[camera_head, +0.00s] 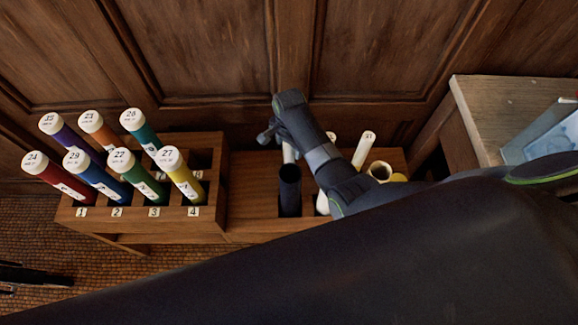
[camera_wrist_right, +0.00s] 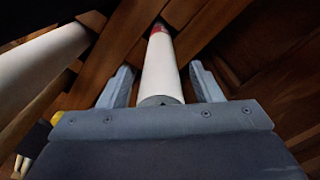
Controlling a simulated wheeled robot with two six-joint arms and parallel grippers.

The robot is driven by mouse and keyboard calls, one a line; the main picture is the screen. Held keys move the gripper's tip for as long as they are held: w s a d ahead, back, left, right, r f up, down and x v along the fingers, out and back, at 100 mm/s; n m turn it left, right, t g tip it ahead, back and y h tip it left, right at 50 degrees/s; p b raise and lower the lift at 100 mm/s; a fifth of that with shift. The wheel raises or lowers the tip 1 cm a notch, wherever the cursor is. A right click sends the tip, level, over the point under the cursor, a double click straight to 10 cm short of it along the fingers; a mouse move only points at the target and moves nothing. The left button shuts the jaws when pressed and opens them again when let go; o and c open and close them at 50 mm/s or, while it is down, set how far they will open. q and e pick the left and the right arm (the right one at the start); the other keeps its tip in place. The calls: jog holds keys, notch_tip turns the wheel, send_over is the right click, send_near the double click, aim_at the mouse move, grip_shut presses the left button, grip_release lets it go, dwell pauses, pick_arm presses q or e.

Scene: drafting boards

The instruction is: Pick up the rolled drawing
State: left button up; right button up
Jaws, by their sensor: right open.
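A white rolled drawing (camera_wrist_right: 161,68) with a red far end lies lengthwise between the fingers of my right gripper (camera_wrist_right: 163,80) in the right wrist view. The fingers are open, one on each side, with visible gaps to the roll. In the head view my right gripper (camera_head: 274,134) is over the wooden rack's right section, at a white roll (camera_head: 288,154) that it partly hides. My own arm covers much of that section. My left gripper does not show.
Numbered slots in the wooden rack (camera_head: 237,232) hold several labelled coloured tubes (camera_head: 90,178) at left. A dark tube (camera_head: 289,190), a white roll (camera_head: 363,150) and an open cream tube (camera_head: 379,171) stand nearby. Wooden panelling (camera_head: 215,50) rises behind; a side table (camera_head: 490,110) is at right.

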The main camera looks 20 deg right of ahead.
jog(key=shift+c, duration=0.3)
grip_shut()
jog(key=shift+r, duration=0.2)
notch_tip(320, 180, up, 18)
jog(key=p, duration=0.3)
jog(key=shift+f, duration=0.15)
